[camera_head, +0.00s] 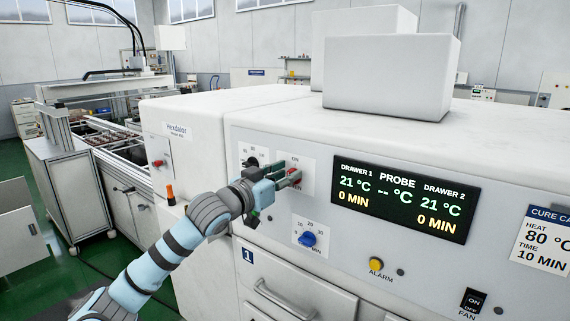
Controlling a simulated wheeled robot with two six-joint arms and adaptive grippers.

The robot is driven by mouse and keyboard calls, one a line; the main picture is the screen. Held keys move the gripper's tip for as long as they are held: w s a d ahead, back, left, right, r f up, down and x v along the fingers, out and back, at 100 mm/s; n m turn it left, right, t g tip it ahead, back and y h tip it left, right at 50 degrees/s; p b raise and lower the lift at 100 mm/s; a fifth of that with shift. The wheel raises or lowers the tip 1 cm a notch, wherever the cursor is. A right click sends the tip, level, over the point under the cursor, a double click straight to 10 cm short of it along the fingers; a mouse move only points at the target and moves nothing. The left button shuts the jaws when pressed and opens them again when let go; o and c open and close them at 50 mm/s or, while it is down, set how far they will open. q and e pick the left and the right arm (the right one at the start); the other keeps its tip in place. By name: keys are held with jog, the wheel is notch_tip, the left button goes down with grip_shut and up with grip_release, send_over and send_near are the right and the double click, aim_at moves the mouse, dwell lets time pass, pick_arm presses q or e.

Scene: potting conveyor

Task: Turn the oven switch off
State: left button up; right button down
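The oven (480,140) is a large white machine that fills the right half of the head view. A red switch (293,172) sits on a white plate marked ON at the upper left of its front panel. My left gripper (291,178) is right at this switch, its fingertips over or beside it. The fingers hide much of the switch and its lower label, so its setting and whether the fingers grip it cannot be told. My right gripper is not in view.
A black dial (250,161) lies left of the gripper and a blue timer knob (308,239) below. The display (405,199) shows 21 °C and 0 MIN. An alarm button (376,264) and a black fan switch (473,301) sit lower right. Drawer handles stick out below.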

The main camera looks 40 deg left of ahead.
pick_arm(q)
jog(key=shift+c, duration=0.4)
grip_shut()
